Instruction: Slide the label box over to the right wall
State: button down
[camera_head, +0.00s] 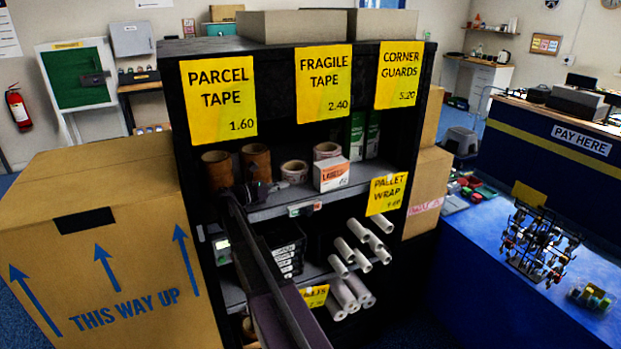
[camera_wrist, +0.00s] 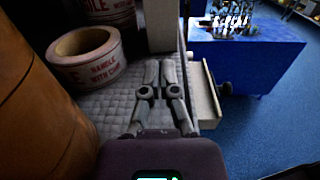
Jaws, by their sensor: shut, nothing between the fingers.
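The label box (camera_head: 331,175) is a small white carton with an orange-red band and "LABELS" print. It stands at the front of the upper shelf (camera_head: 270,210), in front of a tape roll. In the wrist view a pale upright face, seemingly the box (camera_wrist: 160,24), stands just beyond my fingertips. My gripper (camera_wrist: 160,68) is shut and empty over the grey shelf mat, pointing at that face. A gap seems to remain, though contact is hard to judge. In the head view my gripper (camera_head: 258,190) is left of the box. The shelf's right wall is dark and partly hidden.
Printed tape rolls (camera_head: 294,171) (camera_wrist: 85,57) stand close to the left of my fingers in the wrist view. Brown tape rolls (camera_head: 255,163) stand farther left. Green-and-white cartons (camera_head: 357,135) stand at the back right. The pallet wrap sign (camera_head: 387,194) hangs at the front right.

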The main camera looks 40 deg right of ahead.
aim_at(316, 176)
jog(key=shift+d, duration=0.1)
jog(key=shift+s+d, duration=0.35)
jog(key=shift+d, duration=1.25)
jog(key=shift+s+d, duration=0.3)
jog(key=shift+d, duration=1.35)
jog(key=shift+s+d, duration=0.35)
jog(key=shift+d, duration=1.25)
jog(key=shift+w, duration=0.15)
